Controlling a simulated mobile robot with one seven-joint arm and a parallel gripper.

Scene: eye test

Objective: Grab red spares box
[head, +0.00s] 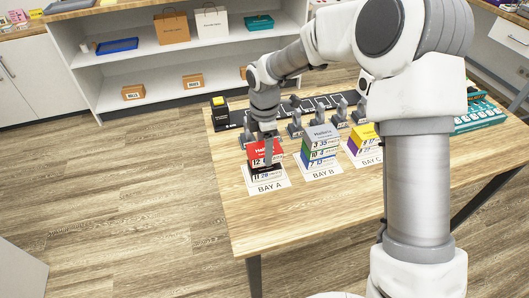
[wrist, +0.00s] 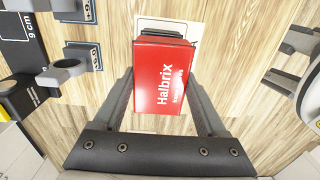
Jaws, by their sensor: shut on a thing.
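The red spares box (head: 256,152), lettered Halbrix with a number 12 on its front, is at the top of the stack at BAY A in the head view. In the wrist view the red box (wrist: 160,75) sits between my two fingers, one along each side. My gripper (head: 267,148) is shut on it from above; in the wrist view my gripper (wrist: 163,90) shows both fingers. A dark box (head: 266,175) is directly below the red one. I cannot tell whether the two touch.
Stacks at BAY B (head: 320,145) and BAY C (head: 362,137) stand to the right. Grey upright holders (head: 295,128) line the table behind. A black box with a yellow top (head: 219,112) stands at the back left. The table's front left (head: 260,220) is clear.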

